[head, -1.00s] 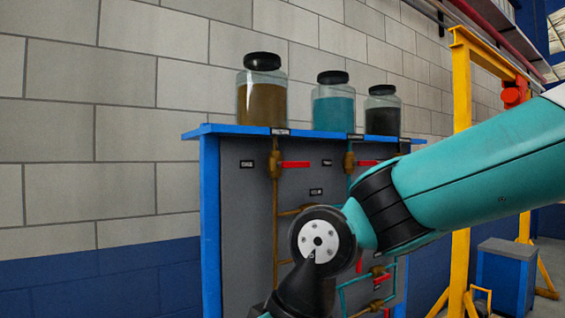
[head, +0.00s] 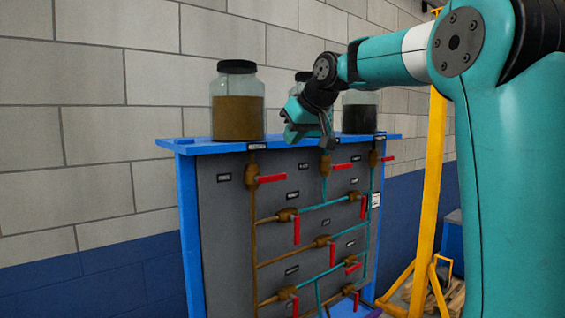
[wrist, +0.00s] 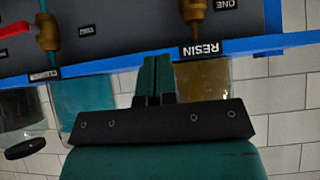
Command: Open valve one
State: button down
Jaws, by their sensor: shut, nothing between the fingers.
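Valve one (head: 253,175) is the brass valve on the brown pipe under the resin jar, at the panel's upper left. Its red handle (head: 271,179) lies horizontal, across the upright pipe, pointing right. In the wrist view, which is upside down, the brass valve body (wrist: 190,11) shows at the top beside a label reading ONE (wrist: 228,4); its handle is out of view there. My gripper (head: 327,143) is in front of the middle jar, above and right of valve one and apart from it. Its fingers (wrist: 157,64) are closed together and empty.
Jars with brown resin (head: 237,115) and dark liquid (head: 360,112) stand on the blue shelf (head: 190,146); a teal one (wrist: 85,100) is between them. Several other red-handled valves, one at the upper middle (head: 325,166), crowd the panel. A yellow frame (head: 433,180) stands right.

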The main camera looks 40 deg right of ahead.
aim_at(271, 177)
jog(key=w+f+p, duration=0.2)
jog(key=w+f, duration=0.1)
jog(key=f, duration=0.4)
jog(key=shift+w+f+p, duration=0.4)
jog(key=shift+a, duration=0.1)
jog(key=shift+f, duration=0.1)
jog(key=shift+f, duration=0.1)
